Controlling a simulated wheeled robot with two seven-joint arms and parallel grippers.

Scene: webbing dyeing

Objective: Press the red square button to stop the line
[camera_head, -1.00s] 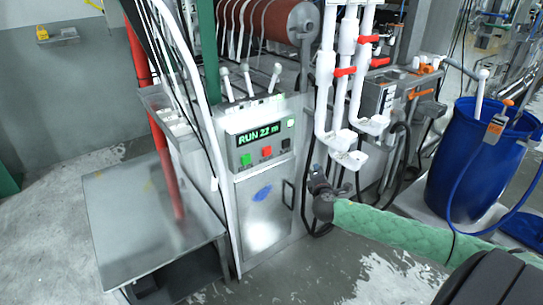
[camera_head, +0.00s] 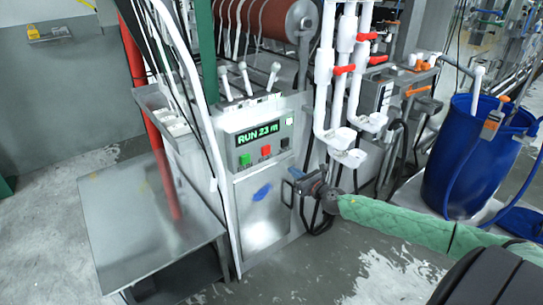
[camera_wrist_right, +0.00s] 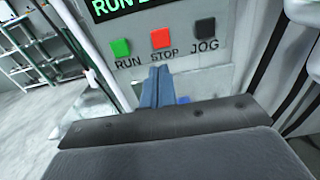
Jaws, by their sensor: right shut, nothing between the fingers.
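The red square button (camera_head: 266,150) sits on the grey control panel (camera_head: 253,172), between the green button (camera_head: 246,159) and the black button (camera_head: 285,143). In the right wrist view the red button (camera_wrist_right: 160,38) has the label STOP under it, with RUN and JOG labels on either side. The display (camera_head: 258,133) reads RUN 23 m. My right gripper (camera_head: 290,177) is shut and empty in front of the panel, below and right of the red button. In the right wrist view its blue-grey fingertips (camera_wrist_right: 156,72) point up just below the STOP label, apart from the button. My left gripper is not in view.
A metal table (camera_head: 140,220) stands left of the panel. White pipes with red valve handles (camera_head: 344,70) hang right of it. Three white-knobbed levers (camera_head: 247,80) rise above the panel.

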